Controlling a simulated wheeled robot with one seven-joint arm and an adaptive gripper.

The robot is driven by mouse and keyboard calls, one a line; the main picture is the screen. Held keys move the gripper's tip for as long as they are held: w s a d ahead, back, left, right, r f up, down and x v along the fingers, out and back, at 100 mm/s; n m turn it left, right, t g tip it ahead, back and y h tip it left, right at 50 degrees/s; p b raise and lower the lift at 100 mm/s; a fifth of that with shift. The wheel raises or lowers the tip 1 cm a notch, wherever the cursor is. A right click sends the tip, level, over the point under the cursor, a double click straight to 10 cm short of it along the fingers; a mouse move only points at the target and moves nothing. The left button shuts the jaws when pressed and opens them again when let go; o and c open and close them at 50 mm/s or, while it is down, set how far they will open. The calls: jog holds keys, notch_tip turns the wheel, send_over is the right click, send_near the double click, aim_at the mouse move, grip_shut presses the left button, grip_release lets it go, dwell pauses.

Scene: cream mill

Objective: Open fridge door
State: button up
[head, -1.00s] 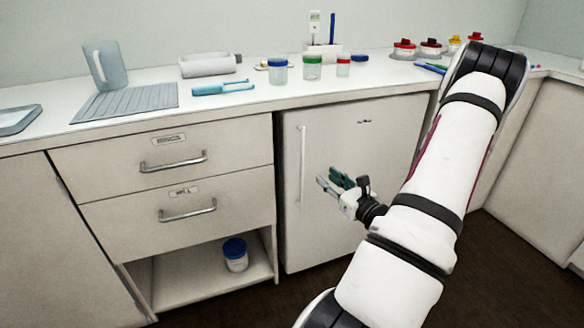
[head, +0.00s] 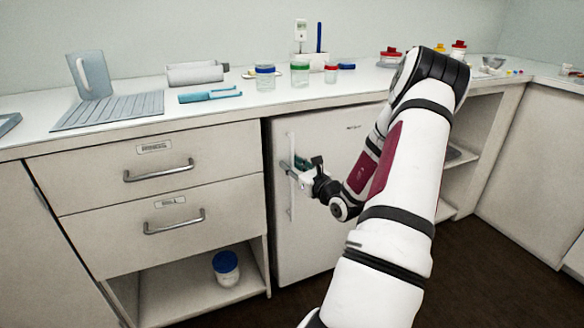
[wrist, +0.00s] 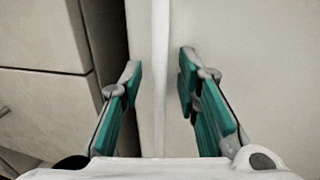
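The fridge (head: 312,245) is a white under-counter unit, and its door is shut. A thin vertical white handle (head: 291,208) runs along the left side of the door. My gripper (head: 290,167) is at the handle, near its middle. In the wrist view my gripper (wrist: 160,72) is open, with one teal-padded finger on each side of the handle (wrist: 159,110). A gap shows between the handle and each finger. Part of the handle is hidden behind the fingers in the head view.
A drawer unit (head: 155,185) with two metal handles stands left of the fridge, above an open shelf holding a blue-lidded jar (head: 226,268). The counter (head: 220,120) above carries jars, a pitcher and other items. Dark floor (head: 475,255) is free at right.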

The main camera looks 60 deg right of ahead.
grip_shut()
jog(key=shift+s, duration=0.1)
